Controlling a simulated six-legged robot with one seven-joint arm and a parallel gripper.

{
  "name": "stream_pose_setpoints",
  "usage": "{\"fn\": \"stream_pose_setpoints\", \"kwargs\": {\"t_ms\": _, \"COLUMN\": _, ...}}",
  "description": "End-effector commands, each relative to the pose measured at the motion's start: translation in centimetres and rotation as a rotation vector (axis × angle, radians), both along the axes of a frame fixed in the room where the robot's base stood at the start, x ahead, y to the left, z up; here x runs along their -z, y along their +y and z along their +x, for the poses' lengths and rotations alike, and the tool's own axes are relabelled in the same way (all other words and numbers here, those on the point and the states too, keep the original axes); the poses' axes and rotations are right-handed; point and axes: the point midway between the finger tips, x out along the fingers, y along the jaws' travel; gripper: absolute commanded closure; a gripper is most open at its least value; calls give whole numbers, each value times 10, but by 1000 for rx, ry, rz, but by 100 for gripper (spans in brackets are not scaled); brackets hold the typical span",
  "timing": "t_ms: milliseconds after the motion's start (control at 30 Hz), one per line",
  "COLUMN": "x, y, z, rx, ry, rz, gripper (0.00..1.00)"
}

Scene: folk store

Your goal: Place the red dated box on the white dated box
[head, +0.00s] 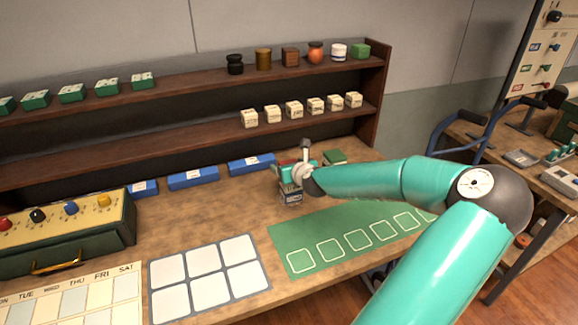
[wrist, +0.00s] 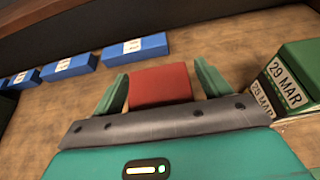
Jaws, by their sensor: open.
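The red box (wrist: 160,85) lies between the two teal fingers of my gripper (wrist: 161,80) in the wrist view. The fingers are apart, one on each side of it; I cannot tell whether they touch it. Its date is not visible from here. In the head view my gripper (head: 288,176) is low over the table, and a box with a pale label (head: 290,196) shows just under it. I cannot tell which box is the white dated one.
Several blue boxes (head: 193,178) line the table's back. Pale boxes (head: 294,109) stand on the lower shelf. A green mat (head: 340,237) with outlined squares and a grid of white squares (head: 205,277) lie in front. The control box (head: 60,232) stands at left.

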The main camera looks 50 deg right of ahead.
Motion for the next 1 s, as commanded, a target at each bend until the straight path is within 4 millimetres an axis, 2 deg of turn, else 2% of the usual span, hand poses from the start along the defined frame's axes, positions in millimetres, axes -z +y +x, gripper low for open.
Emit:
{"fn": "stream_pose_setpoints", "kwargs": {"t_ms": 133, "x": -4, "y": 0, "z": 0, "rx": 0, "ry": 0, "rz": -2, "gripper": 23}}
{"fn": "stream_pose_setpoints", "kwargs": {"t_ms": 267, "x": -8, "y": 5, "z": -11, "rx": 3, "ry": 0, "rz": 0, "gripper": 23}}
{"fn": "stream_pose_setpoints", "kwargs": {"t_ms": 700, "x": -33, "y": 36, "z": -63, "rx": 4, "ry": 1, "rz": 1, "gripper": 23}}
{"fn": "stream_pose_setpoints", "kwargs": {"t_ms": 1000, "x": -47, "y": 52, "z": -90, "rx": 2, "ry": 0, "rz": 0, "gripper": 23}}
